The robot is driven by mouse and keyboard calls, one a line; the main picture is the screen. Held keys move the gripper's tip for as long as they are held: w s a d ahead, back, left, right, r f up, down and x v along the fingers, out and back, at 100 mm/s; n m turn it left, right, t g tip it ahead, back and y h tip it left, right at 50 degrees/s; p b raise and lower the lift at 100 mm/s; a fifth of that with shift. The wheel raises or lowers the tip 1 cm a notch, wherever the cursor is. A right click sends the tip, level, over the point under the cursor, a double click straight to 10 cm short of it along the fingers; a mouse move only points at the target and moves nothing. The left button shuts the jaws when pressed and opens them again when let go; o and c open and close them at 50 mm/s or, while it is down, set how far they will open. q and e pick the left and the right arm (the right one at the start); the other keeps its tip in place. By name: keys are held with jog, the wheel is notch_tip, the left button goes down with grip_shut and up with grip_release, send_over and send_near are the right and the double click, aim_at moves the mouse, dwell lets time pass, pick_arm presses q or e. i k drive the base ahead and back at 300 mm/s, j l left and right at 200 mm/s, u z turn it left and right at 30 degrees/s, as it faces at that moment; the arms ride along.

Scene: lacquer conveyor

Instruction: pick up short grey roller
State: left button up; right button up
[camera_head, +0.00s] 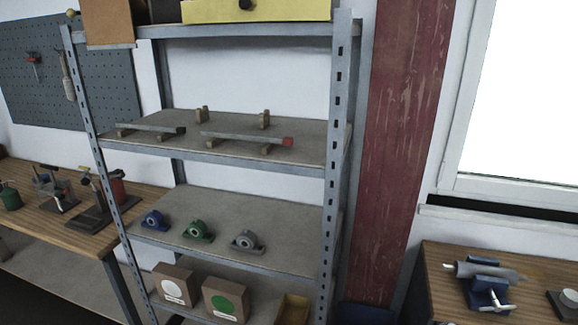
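Two thin grey bars lie on small wooden blocks on the middle shelf of the rack. The left bar (148,126) has a dark end, and the right bar (240,138), which looks longer, has a red end. A short grey cylinder (496,272) lies across a blue holder (484,290) on the wooden bench at the right. I cannot tell for sure which of these is the short grey roller. Neither of my grippers is in view.
The shelf (265,190) below holds blue (154,220), green (198,230) and grey (246,241) bearing blocks. Cardboard boxes (226,299) stand lower down. The rack's right upright (334,150) stands beside a dark red column (395,140). A left bench (60,222) holds tools.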

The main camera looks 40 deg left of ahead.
aim_at(467, 270)
jog(key=u, duration=3.2)
jog(key=z, duration=3.2)
jog(key=k+j+z, duration=0.15)
jog(key=j, duration=0.35)
jog(key=j+z, duration=0.2)
jog(key=j, duration=0.35)
